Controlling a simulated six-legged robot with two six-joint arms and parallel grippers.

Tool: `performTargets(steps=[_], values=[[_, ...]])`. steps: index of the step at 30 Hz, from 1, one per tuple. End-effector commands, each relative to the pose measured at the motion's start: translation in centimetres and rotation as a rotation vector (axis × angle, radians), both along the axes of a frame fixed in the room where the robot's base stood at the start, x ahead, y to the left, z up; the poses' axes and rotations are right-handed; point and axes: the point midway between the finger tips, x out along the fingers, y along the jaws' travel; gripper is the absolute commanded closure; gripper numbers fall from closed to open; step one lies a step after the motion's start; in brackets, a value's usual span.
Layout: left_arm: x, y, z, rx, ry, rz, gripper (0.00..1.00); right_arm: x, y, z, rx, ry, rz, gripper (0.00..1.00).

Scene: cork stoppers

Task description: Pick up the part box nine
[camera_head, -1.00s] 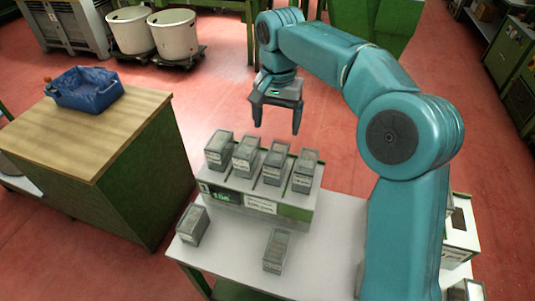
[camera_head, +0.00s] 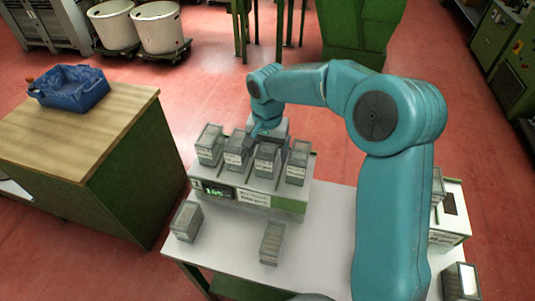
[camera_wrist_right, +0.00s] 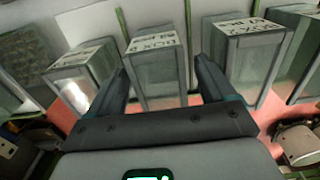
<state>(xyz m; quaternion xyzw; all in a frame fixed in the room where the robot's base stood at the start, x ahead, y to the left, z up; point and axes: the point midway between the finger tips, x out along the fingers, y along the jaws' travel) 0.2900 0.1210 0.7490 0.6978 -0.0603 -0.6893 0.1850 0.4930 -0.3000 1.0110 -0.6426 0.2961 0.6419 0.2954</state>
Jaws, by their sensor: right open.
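Several small grey lidded part boxes with pale labels stand in a row on a display stand: the leftmost (camera_head: 209,145), the second (camera_head: 236,152), the third (camera_head: 266,160) and the rightmost (camera_head: 298,163). My left gripper is not in view.
The stand (camera_head: 285,203) has a lit display. A wooden bench (camera_head: 105,130) with a blue bin (camera_head: 70,88) is at left.

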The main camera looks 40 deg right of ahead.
Motion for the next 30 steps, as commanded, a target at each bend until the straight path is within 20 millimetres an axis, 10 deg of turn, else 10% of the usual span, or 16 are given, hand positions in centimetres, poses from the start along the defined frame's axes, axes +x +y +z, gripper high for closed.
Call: performTargets(steps=[12,18,30], values=[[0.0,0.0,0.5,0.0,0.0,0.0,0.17,0.3,0.0,-2.5,-0.001,-0.001,-0.001,0.17],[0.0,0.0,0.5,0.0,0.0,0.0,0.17,0.3,0.0,-2.5,-0.001,0.0,-0.001,0.74],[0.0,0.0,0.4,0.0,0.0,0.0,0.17,0.3,0.0,-1.8,-0.002,-0.001,-0.001,0.74]])
